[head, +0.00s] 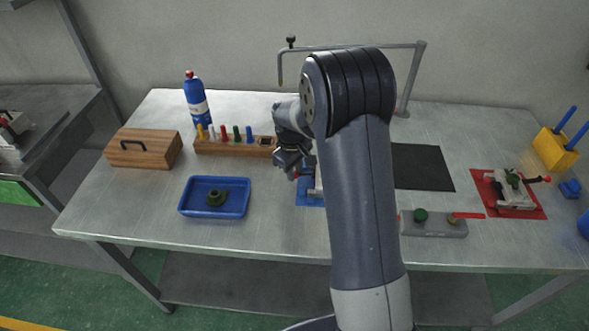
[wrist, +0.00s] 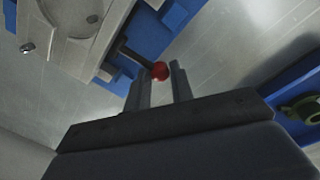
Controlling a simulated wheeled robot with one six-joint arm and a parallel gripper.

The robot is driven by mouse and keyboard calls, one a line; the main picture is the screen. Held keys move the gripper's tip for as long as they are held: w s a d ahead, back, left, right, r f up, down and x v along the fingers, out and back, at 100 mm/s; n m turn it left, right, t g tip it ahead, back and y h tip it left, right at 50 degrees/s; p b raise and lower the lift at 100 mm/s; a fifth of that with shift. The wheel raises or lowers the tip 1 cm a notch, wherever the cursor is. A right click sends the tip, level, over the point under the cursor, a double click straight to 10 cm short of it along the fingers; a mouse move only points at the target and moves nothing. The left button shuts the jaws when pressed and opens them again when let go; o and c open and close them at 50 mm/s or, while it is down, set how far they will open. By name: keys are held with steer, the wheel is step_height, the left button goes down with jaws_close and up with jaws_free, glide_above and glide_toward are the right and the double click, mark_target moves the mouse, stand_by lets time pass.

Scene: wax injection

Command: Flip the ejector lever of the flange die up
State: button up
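A grey die (wrist: 75,35) sits on a blue mat (head: 310,198); in the head view my arm hides most of it. In the wrist view a dark lever with a red ball knob (wrist: 160,71) sticks out from the die's side toward my gripper. My gripper (head: 293,168) is low beside this die. In the wrist view its two fingers (wrist: 160,75) stand apart, with the red knob in line with the gap at their tips. I cannot tell whether they touch it. Another die (head: 508,186) with a red-knobbed lever lies on a red mat at right.
A blue tray (head: 184,203) with a green ring-shaped part (head: 216,197) is left of my gripper. Behind are a wooden rack (head: 228,147) of coloured pegs, a blue bottle (head: 197,100) and a pipe frame (head: 413,80). A grey control box (head: 440,229) stands near the front edge.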

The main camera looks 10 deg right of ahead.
jaws_close()
steer(key=shift+r+y, duration=0.1)
steer(key=shift+y, duration=0.2)
steer(key=y+b, duration=0.1)
steer(key=r+t+y+b, duration=0.1)
steer(key=b, duration=0.1)
steer(key=shift+s+d+y, duration=0.1)
steer(key=shift+d+y, duration=0.2)
steer(key=shift+d, duration=0.1)
steer(key=y+b, duration=0.1)
steer(key=r+y+b, duration=0.1)
steer(key=b, duration=0.1)
steer(key=shift+s+d+t, duration=0.15)
steer(key=shift+d+t, duration=0.1)
steer(key=shift+t, duration=0.15)
steer(key=shift+r, duration=0.1)
steer(key=shift+o, duration=2.3)
jaws_free()
